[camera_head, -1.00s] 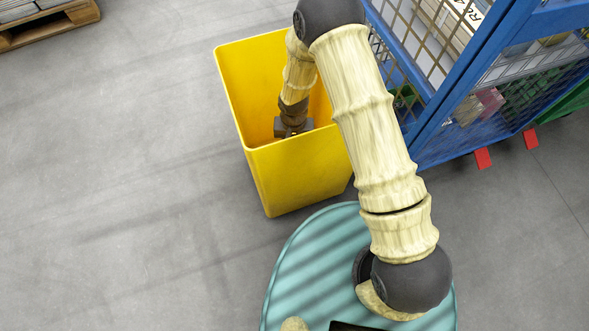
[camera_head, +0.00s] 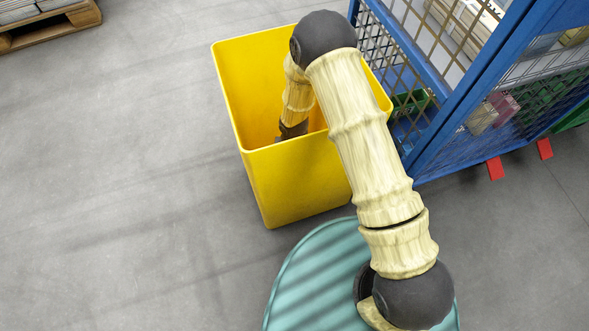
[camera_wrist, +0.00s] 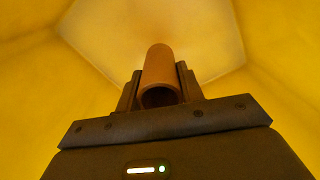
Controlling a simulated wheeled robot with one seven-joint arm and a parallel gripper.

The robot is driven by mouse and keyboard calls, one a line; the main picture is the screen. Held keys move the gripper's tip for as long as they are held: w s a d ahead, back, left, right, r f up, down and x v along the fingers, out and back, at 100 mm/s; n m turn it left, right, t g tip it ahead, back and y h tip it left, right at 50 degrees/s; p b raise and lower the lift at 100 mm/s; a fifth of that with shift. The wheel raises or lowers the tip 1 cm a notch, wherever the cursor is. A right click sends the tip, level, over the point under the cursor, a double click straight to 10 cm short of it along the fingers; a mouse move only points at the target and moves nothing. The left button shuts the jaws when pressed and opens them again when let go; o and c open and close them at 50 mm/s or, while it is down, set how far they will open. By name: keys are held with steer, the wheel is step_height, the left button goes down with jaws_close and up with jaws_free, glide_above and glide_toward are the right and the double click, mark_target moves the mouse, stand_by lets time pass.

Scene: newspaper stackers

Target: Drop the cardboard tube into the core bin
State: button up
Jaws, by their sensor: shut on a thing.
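The yellow core bin (camera_head: 297,186) stands open on the floor at the middle of the head view. My arm reaches down into it, and the bin's near wall hides my gripper there. In the wrist view, my gripper (camera_wrist: 160,88) is shut on the brown cardboard tube (camera_wrist: 158,66), one finger on each side of it. The tube's open end faces the camera. The yellow bin walls surround the gripper and tube, with a paler bin floor beyond. The tube is hidden in the head view.
A blue mesh cage (camera_head: 450,130) with papers and other items stands close to the bin's right side, with red feet (camera_head: 495,168) on the floor. A wooden pallet (camera_head: 50,28) with stacked paper is at the top left. The grey floor left of the bin is clear.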

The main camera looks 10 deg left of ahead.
steer(key=shift+w+d+f, duration=0.15)
steer(key=shift+d+f, duration=0.05)
steer(key=shift+d, duration=0.05)
steer(key=shift+a+f+b, duration=0.1)
steer(key=shift+f+b, duration=1.05)
steer(key=shift+f, duration=0.6)
steer(key=shift+f, duration=0.6)
steer(key=o, duration=0.9)
steer(key=shift+o, duration=0.2)
steer(key=shift+r, duration=0.1)
step_height(320, 180, up, 13)
steer(key=p, duration=0.8)
